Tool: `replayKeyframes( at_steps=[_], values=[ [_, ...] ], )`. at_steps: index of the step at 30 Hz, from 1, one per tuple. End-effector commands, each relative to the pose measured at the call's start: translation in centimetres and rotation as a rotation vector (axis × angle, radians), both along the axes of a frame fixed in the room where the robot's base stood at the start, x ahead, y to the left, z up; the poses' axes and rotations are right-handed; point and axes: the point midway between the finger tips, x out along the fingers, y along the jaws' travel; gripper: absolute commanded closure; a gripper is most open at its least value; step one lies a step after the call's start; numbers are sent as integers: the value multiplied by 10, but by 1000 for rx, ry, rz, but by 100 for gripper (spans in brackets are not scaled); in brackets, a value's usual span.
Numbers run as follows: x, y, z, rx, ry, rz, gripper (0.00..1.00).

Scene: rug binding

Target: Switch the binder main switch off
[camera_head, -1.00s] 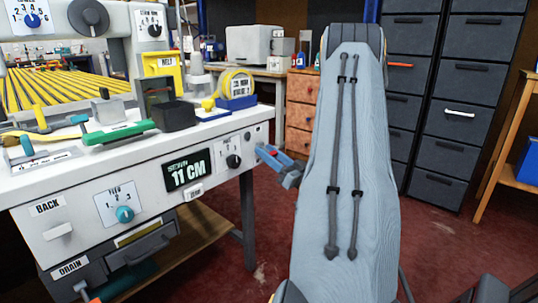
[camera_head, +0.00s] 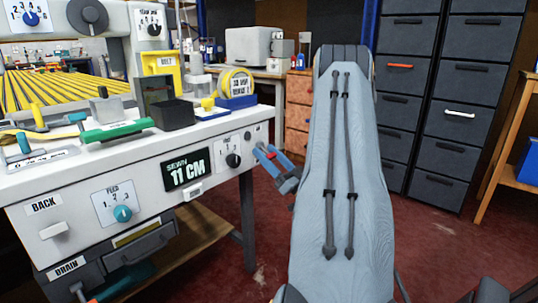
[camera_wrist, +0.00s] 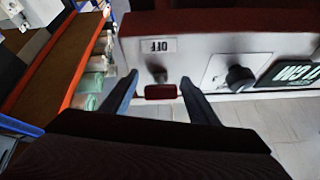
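The white binder (camera_head: 150,150) stands at the left in the head view. My gripper (camera_head: 264,156) is beside the right end of its front panel. In the wrist view, which shows the panel upside down, a label reading OFF (camera_wrist: 157,45) is on the white panel. Near it are a small grey stub and a dark red block (camera_wrist: 160,92), apparently the main switch lever. My gripper (camera_wrist: 158,92) is open, with one dark blue finger on each side of the red block. Gaps show between the block and both fingers. Whether the block touches the panel is unclear.
A black dial (camera_wrist: 240,79) and the 11 CM display (camera_wrist: 297,74) are close beside the gripper in the wrist view. A black box (camera_head: 173,114) and a tape roll (camera_head: 236,83) stand on the bench top. Dark drawer cabinets (camera_head: 459,100) stand behind my arm.

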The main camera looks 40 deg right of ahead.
Motion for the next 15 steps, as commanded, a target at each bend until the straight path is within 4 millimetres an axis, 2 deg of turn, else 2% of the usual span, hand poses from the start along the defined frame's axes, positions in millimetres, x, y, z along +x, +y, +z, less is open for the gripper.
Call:
replayKeyframes(
  at_steps=[9,15],
  values=[
    [-1,1,-1,0,0,1,46],
    [-22,-2,-16,1,0,-2,46]
  ],
)
